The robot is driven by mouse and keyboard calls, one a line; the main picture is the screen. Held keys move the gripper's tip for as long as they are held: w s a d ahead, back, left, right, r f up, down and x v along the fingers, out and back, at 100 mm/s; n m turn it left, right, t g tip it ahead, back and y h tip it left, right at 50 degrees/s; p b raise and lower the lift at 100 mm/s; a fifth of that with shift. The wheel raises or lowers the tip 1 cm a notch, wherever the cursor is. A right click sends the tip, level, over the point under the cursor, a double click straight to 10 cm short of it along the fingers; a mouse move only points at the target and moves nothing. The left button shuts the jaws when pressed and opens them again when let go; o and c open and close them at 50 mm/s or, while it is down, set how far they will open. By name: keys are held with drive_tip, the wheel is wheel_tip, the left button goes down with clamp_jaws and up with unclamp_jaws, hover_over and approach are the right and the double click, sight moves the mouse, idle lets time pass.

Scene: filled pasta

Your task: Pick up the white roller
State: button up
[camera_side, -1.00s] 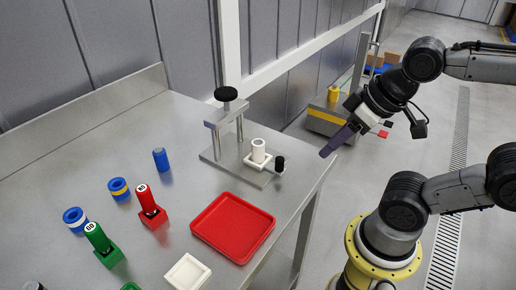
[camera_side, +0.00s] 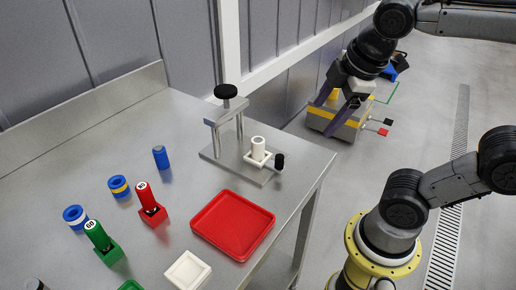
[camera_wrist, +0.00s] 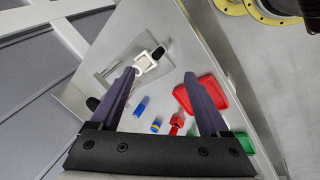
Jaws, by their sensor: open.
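The white roller (camera_side: 258,147) stands upright in a small white square holder (camera_side: 250,161) on the metal base of a press-like stand. In the wrist view the roller (camera_wrist: 142,61) shows ahead of the fingertips, slightly left of centre, and its outline blends with the holder. My gripper (camera_side: 328,117) is in the air to the right of the stand, beyond the table's right edge in the side view, with its purple fingers pointing down and left. In the wrist view the fingers (camera_wrist: 160,75) are wide apart with nothing between them.
The stand (camera_side: 226,115) has a black top knob and posts left of the roller; a black knob (camera_side: 280,162) is right of it. A red tray (camera_side: 233,227), white dish (camera_side: 187,272), blue cylinder (camera_side: 161,156), blue rings, and red and green holders are nearer.

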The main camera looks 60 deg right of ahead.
drive_tip(key=w+r+n+g+h, duration=0.1)
drive_tip(key=w+n+g, duration=0.1)
drive_tip(key=w+n, duration=0.4)
drive_tip(key=n+g+h, duration=0.1)
drive_tip(key=n+h, duration=0.1)
drive_tip(key=n, duration=0.2)
hover_over(257, 142)
drive_tip(key=s+a, duration=0.2)
drive_tip(key=s, duration=0.1)
drive_tip(key=f, duration=0.2)
drive_tip(key=shift+n+g, duration=0.4)
drive_tip(key=shift+n, duration=0.2)
drive_tip(key=w+f, duration=0.1)
drive_tip(key=f, duration=0.2)
drive_tip(key=w+f, duration=0.1)
drive_tip(key=f, duration=0.6)
drive_tip(key=shift+w+d+f, duration=0.15)
drive_tip(key=shift+w+d, duration=0.2)
drive_tip(key=shift+w, duration=0.05)
drive_tip(key=shift+x, duration=3.1)
drive_tip(key=shift+a, duration=0.15)
clamp_jaws()
